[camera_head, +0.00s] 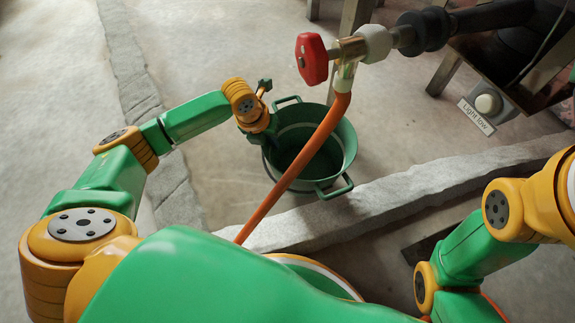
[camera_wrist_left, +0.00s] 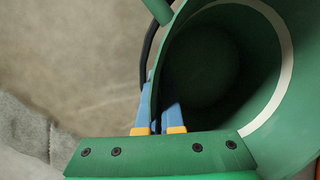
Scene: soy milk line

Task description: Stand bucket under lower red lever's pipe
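The green bucket (camera_head: 345,150) stands upright on the floor, with a pale band inside and handles at its back and front right. The red lever (camera_head: 312,59) sits on a valve above the bucket. An orange hose (camera_head: 307,152) runs from the valve's outlet down to the lower left, crossing in front of the bucket. My left gripper (camera_head: 268,132) is at the bucket's left rim. In the left wrist view its blue fingers (camera_wrist_left: 159,112) lie on both sides of the bucket wall (camera_wrist_left: 270,110), closed on it. My right gripper is out of view.
A low stone curb (camera_head: 400,193) runs across the floor in front of the bucket. A dark pipe (camera_head: 485,17) leads right from the valve. A "Light low" sign (camera_head: 476,116) with a round button is at right. The floor left of the bucket is open.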

